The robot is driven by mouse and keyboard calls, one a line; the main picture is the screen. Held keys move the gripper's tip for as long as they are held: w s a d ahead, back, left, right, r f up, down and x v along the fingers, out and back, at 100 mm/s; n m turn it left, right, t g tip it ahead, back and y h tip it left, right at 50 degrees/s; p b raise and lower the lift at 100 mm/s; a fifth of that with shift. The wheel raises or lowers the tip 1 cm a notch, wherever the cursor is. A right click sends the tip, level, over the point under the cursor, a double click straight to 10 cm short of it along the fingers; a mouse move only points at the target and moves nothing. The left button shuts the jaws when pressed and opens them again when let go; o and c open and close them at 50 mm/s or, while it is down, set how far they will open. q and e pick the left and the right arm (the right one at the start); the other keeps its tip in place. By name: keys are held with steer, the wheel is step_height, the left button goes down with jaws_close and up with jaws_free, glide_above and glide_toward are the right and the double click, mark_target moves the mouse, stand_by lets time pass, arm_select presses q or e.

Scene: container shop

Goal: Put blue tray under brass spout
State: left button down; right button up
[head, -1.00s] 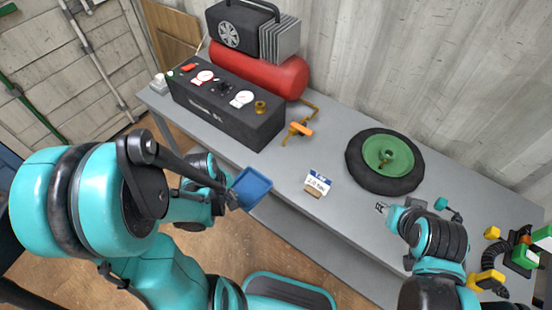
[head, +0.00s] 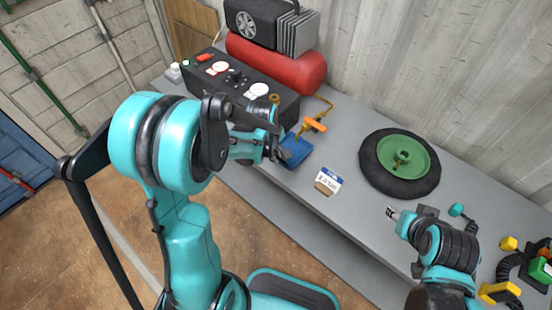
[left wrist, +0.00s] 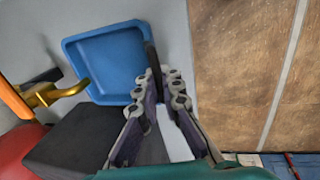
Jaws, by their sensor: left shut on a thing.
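The blue tray (head: 297,148) is a shallow square tray over the grey bench, just below the brass spout (head: 326,104) with its orange handle (head: 314,125) in the head view. My left gripper (head: 281,152) is shut on the tray's edge. In the left wrist view the tray (left wrist: 104,62) lies beyond the fingers (left wrist: 157,85), and the brass spout tip (left wrist: 80,87) reaches over its rim. Whether the tray touches the bench is unclear. My right gripper (head: 392,213) is low over the bench at the right; its fingers are too small to judge.
A black control box (head: 228,85) with gauges and a red tank (head: 275,62) stand behind the left arm. A small label card (head: 328,181) stands to the right of the tray. A wheel with a green hub (head: 400,163) lies further right. Bench space between card and wheel is clear.

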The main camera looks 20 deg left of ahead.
arm_select(q)
steer(key=shift+b+x, duration=0.45)
steer(key=shift+x, duration=0.5)
steer(key=shift+r, duration=0.2)
steer(key=shift+f, duration=0.1)
steer(key=c, duration=1.7)
jaws_free()
steer(key=d+p+v, duration=0.1)
steer(key=p+v, duration=0.4)
steer(key=v, duration=0.6)
steer(key=s+d+r+m+t, duration=0.2)
steer(key=s+r+m+t, duration=0.3)
steer(key=s+r+m, duration=0.4)
steer(key=s+m, duration=0.4)
steer(key=m, duration=0.1)
steer(key=shift+y, duration=0.4)
